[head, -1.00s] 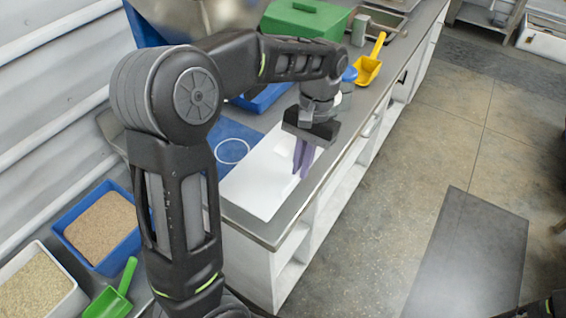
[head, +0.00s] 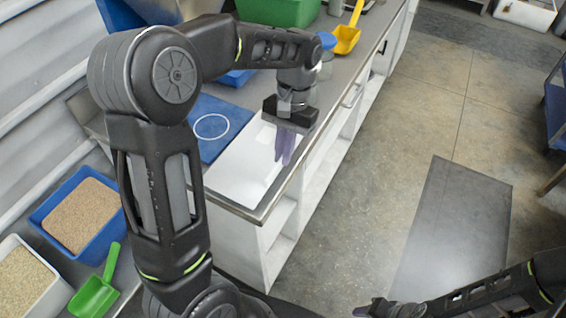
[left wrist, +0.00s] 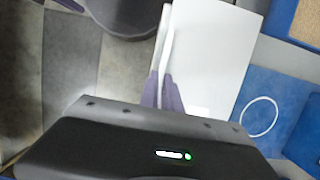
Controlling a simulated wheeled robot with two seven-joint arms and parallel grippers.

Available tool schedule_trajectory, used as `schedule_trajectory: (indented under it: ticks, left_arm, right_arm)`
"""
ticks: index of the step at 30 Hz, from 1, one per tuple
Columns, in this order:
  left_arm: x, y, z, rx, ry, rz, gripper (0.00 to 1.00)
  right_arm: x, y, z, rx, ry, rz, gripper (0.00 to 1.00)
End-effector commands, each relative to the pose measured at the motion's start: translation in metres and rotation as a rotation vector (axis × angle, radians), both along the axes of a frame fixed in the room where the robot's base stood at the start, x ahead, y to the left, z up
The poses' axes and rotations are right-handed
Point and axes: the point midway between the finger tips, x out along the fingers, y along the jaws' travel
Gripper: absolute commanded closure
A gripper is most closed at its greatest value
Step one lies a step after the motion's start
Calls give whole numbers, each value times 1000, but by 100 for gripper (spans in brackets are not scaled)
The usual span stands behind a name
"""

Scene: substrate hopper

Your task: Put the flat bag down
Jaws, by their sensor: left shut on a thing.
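My left gripper (head: 284,146) points down over the counter's right edge, its purple fingers close together. The fingers also show in the left wrist view (left wrist: 164,92). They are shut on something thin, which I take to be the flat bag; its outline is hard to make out. A flat white rectangle (head: 237,172) lies along the counter beside the fingers, and also shows in the left wrist view (left wrist: 208,60). I cannot tell whether it is the bag or a surface beneath it. My right gripper (head: 375,307) is low at the bottom edge, its jaws unclear.
A blue mat with a white ring (head: 205,142) lies left of the white rectangle. Behind are a yellow scoop (head: 346,38), a blue-lidded jar (head: 326,42) and a green box (head: 275,10). Blue (head: 50,240) and white bins (head: 50,295) and a green scoop (head: 93,296) stand lower left.

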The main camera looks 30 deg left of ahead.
Motion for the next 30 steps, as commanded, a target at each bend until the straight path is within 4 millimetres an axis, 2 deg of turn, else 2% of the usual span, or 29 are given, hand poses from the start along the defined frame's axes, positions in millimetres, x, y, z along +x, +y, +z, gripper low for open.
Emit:
schedule_trajectory:
  ticks: [5, 14, 26, 27, 30]
  left_arm:
    - [0, 0, -2, 0, 1, 0, 100]
    - [-1, 0, -36, 0, 2, 0, 100]
    - [0, 0, -42, 0, 0, 0, 100]
    - [0, 0, -41, -1, 0, 0, 90]
    - [0, 0, -40, -1, 0, 0, 81]
  right_arm:
    - [0, 0, 0, 0, 0, 0, 64]
    - [0, 0, 3, 0, 0, 0, 64]
    - [0, 0, 0, 0, 0, 0, 64]
    - [0, 0, 1, 0, 0, 0, 64]
    - [0, 0, 1, 0, 0, 0, 64]
